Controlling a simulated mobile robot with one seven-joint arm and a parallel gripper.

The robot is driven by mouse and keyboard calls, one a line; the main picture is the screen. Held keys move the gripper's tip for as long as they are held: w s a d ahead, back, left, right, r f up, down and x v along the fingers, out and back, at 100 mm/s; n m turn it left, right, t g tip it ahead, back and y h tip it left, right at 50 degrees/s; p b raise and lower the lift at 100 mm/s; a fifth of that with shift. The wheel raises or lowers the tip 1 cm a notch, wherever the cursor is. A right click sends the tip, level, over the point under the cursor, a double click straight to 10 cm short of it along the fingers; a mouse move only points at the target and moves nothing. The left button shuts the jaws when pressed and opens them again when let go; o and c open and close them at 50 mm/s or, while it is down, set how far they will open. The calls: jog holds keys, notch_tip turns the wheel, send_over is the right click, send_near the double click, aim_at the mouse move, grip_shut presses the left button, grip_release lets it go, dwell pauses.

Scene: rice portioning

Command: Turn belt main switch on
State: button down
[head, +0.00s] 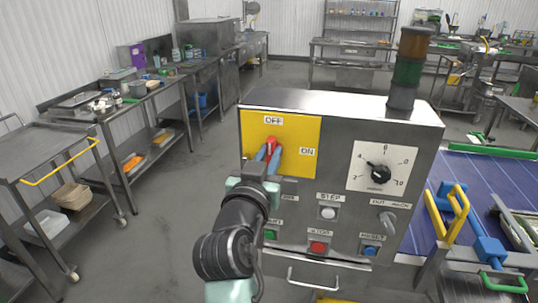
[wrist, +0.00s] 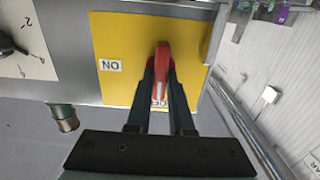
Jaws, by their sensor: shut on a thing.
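The belt main switch is a red handle (head: 271,144) on a yellow plate (head: 303,135) at the upper left of the steel control box. The OFF label (head: 273,120) is above the handle and the ON label (head: 307,151) is to its right. The handle points up toward OFF. My gripper (head: 268,154) is shut on the handle, with a finger on each side. In the wrist view, which is upside down, the red handle (wrist: 162,62) sits between the dark fingers of my gripper (wrist: 160,88); the fingers and handle partly cover the OFF label.
The control box (head: 335,110) also carries a dial (head: 379,174), a red button (head: 318,247), a green button (head: 270,235) and a blue button (head: 370,251). A signal tower (head: 408,72) stands on top. The blue conveyor belt (head: 490,180) is on the right. Open floor lies left.

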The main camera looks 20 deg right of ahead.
jog(key=shift+f+m+b, duration=0.15)
jog(key=shift+m+b, duration=0.15)
jog(key=shift+b, duration=0.35)
jog(key=m+b, duration=0.1)
jog(key=b, duration=0.2)
jog(key=shift+f+m, duration=0.15)
jog(key=shift+m, duration=0.25)
jog(key=m+b, duration=0.6)
jog(key=b, duration=0.1)
jog(key=shift+s+d+b, duration=0.1)
jog(key=shift+b, duration=0.25)
jog(key=shift+s+d+f+m+b, duration=0.1)
jog(key=shift+m+b, duration=1.7)
jog(key=shift+m, duration=0.55)
jog(key=shift+d+f+m+b, duration=0.1)
jog(key=shift+m+b, duration=1.65)
jog(key=shift+m, duration=0.6)
jog(key=shift+r, duration=0.1)
jog(key=c, duration=0.8)
grip_release()
jog(key=shift+s+a, duration=0.1)
